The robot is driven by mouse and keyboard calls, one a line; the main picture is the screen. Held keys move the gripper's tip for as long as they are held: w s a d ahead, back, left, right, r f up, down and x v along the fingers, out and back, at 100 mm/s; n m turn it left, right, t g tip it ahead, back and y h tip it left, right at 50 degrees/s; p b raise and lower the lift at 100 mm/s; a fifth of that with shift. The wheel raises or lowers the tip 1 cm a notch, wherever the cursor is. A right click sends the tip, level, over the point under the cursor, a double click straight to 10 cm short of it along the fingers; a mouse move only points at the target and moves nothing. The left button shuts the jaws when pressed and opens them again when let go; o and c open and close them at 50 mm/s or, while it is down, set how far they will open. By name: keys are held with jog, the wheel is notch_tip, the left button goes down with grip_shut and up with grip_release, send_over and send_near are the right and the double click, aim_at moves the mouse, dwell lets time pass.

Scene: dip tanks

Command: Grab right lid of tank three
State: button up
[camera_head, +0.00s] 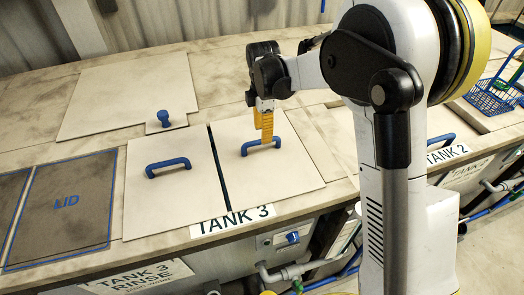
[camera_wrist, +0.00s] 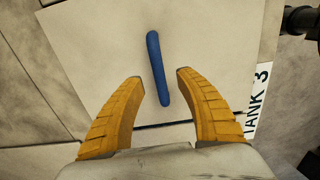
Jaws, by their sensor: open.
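The right lid of tank three (camera_head: 293,163) is a flat pale panel with a blue bar handle (camera_head: 261,145), lying in place behind the TANK 3 label (camera_head: 232,220). My gripper (camera_head: 264,135) has yellow fingers and hangs right over that handle. In the wrist view the fingers of my gripper (camera_wrist: 157,88) are open and spread to either side of the near end of the blue handle (camera_wrist: 156,62). Nothing is held between them.
A blue-outlined area marked LID (camera_head: 66,207) is clear at left. A blue wire basket (camera_head: 492,98) stands at far right. Pipes and a blue valve (camera_head: 292,238) sit below the front edge.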

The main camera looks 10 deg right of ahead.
aim_at(261, 146)
jog(key=f, duration=0.4)
jog(key=shift+w+a+f, duration=0.1)
jog(key=shift+a+f, duration=0.1)
jog(key=shift+f, duration=0.15)
jog(key=shift+c, duration=0.5)
grip_shut()
jog(key=shift+r, duration=0.1)
jog(key=shift+r, duration=0.15)
